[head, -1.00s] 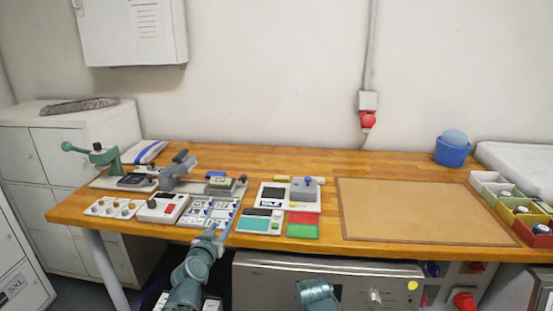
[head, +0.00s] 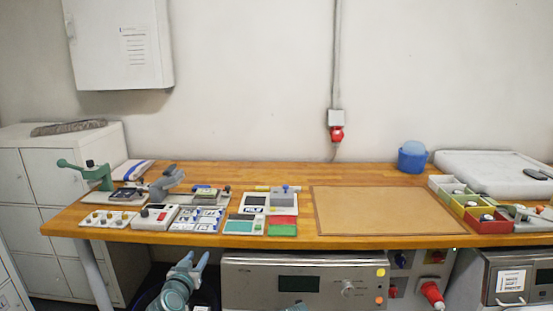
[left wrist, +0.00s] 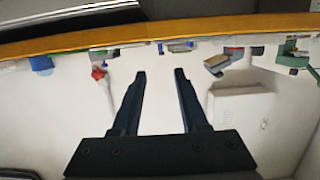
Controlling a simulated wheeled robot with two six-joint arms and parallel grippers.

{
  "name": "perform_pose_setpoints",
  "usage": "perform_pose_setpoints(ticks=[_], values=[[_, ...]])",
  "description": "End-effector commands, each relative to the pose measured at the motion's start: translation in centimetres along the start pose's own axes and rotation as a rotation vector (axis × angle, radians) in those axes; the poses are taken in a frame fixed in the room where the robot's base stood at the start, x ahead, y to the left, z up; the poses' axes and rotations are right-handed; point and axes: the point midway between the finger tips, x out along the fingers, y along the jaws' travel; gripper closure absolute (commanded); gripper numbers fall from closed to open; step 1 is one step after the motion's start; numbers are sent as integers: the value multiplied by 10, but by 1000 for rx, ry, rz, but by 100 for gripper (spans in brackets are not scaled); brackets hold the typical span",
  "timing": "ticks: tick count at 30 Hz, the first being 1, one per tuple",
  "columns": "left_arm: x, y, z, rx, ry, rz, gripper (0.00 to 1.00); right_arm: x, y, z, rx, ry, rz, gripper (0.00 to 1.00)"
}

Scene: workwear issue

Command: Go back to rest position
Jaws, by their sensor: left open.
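My left gripper (head: 194,262) is low in the head view, in front of the table's front edge and below the tabletop. Its two fingers are apart with nothing between them. In the left wrist view the two dark fingers (left wrist: 160,76) are spread and empty, with the wall behind them and the table edge (left wrist: 150,36) across the top. A small piece of my right arm (head: 297,307) shows at the bottom edge of the head view. My right gripper is not in view.
The wooden table (head: 290,240) carries a green press (head: 100,177), a grey clamp device (head: 163,186), several small panels, a brown mat (head: 375,211), coloured bins (head: 489,225) and a blue tub (head: 412,158). A metal unit (head: 250,277) stands under the table.

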Motion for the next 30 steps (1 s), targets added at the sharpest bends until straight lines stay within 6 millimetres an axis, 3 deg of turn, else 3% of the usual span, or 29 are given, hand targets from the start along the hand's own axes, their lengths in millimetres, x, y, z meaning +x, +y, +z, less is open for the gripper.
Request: perform_pose_setpoints(ticks=[11, 20, 25, 30], values=[[-3, 50, 13, 17, -123, 127, 57, -14, 1, 1, 0, 0, 0, 100], [-27, 123, 45, 55, -378, 297, 57, -36, 4, 2, 0, 0, 0, 100], [-68, 171, 76, 109, -656, 383, 57, -59, 6, 4, 0, 0, 0, 100], [-140, 196, 106, 204, -1038, 352, 57, -87, 8, 5, 1, 0, 0, 100]])
